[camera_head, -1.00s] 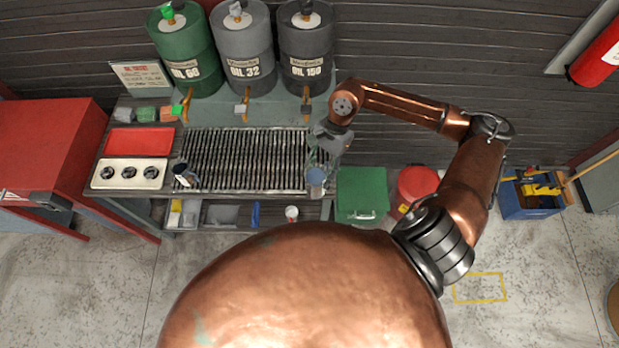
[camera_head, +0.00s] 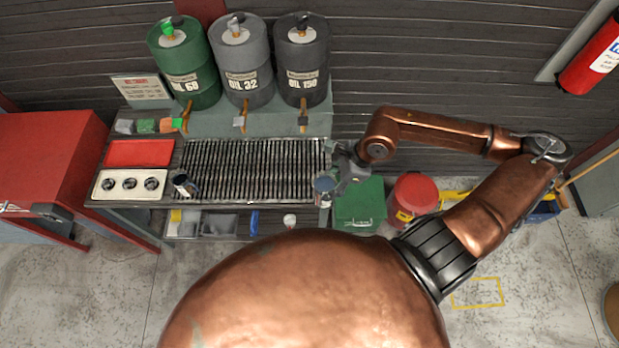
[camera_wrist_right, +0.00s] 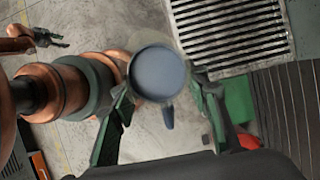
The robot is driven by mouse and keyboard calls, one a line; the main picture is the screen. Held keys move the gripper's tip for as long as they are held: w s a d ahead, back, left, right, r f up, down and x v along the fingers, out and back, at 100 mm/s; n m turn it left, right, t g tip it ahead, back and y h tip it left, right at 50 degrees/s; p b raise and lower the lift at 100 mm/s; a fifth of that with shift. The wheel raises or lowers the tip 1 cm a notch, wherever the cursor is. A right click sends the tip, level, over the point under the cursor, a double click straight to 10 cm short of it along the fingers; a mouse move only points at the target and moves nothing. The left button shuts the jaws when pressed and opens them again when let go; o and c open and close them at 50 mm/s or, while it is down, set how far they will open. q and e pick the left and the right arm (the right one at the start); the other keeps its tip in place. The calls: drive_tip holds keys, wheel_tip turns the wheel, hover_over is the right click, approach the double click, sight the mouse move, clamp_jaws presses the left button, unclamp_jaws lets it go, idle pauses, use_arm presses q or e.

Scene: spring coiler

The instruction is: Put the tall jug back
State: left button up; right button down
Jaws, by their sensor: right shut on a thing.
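The held jug shows as a small blue-grey round top (camera_head: 323,184) at the right front corner of the bench grate. In the right wrist view its round blue-grey opening (camera_wrist_right: 158,73) faces the camera, with a narrow projecting part below. My right gripper (camera_head: 338,173) is shut around this jug, coming from its right. Its green-and-dark fingers (camera_wrist_right: 165,103) flank the jug in the wrist view. Whether the jug touches the bench is unclear. A second jug (camera_head: 183,184) stands near the grate's left end. What seems to be my left gripper (camera_wrist_right: 46,38) appears small at upper left; its opening is unclear.
The slatted grate (camera_head: 250,170) is largely clear. Oil drums (camera_head: 240,60) with taps stand behind it. A red tray (camera_head: 139,153) and a cream panel with three dark round parts (camera_head: 130,185) lie left. A green bin (camera_head: 361,203) and red can (camera_head: 413,195) stand right.

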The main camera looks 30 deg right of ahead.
drive_tip(key=w+f+p, duration=0.3)
drive_tip(key=w+f, duration=0.8)
drive_tip(key=shift+d+f, duration=0.2)
drive_tip(key=shift+f, duration=0.05)
drive_tip(key=shift+f, duration=0.15)
drive_tip(key=c, duration=1.1)
unclamp_jaws()
